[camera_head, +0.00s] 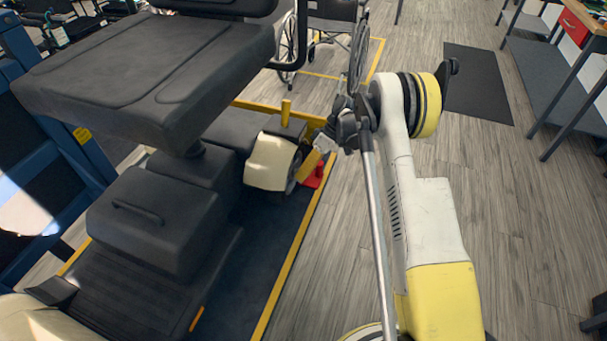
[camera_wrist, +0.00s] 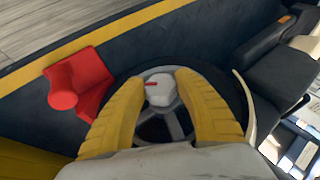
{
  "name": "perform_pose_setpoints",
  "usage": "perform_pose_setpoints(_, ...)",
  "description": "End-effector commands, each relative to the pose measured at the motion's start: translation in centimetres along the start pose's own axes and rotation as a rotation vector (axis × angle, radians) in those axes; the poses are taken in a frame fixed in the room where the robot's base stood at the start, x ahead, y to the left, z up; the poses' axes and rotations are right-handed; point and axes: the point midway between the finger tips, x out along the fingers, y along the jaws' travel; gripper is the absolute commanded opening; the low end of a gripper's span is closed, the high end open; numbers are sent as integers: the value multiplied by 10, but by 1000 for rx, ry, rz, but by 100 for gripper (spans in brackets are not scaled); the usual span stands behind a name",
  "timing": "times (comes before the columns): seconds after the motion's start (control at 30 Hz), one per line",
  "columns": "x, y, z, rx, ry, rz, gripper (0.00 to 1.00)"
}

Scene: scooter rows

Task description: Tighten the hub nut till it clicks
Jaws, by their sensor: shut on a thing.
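The hub nut (camera_wrist: 158,93) is a pale grey-white cap with a short red mark, at the centre of the spoked wheel (camera_wrist: 178,122) in the wrist view. My gripper (camera_wrist: 162,80) has its two yellow fingers on either side of the nut, shut on it. In the head view my gripper (camera_head: 311,164) reaches down to the scooter's wheel (camera_head: 294,170), beside its cream fender (camera_head: 268,163). The nut is hidden there. I cannot tell how tight the nut is.
A red chock (camera_wrist: 82,82) lies close beside the wheel. The scooter's black seat (camera_head: 150,70) overhangs at the left. A wheelchair (camera_head: 325,30) stands behind. A workbench (camera_head: 575,50) is at the far right. Wood floor (camera_head: 500,200) right of my arm is clear.

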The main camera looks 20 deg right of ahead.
Motion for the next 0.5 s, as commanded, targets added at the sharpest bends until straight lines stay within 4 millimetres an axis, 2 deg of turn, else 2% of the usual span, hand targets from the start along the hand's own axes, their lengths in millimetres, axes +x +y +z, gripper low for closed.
perform_pose_setpoints(0.5, 1, 0, 0, 28, -1, -71, 7)
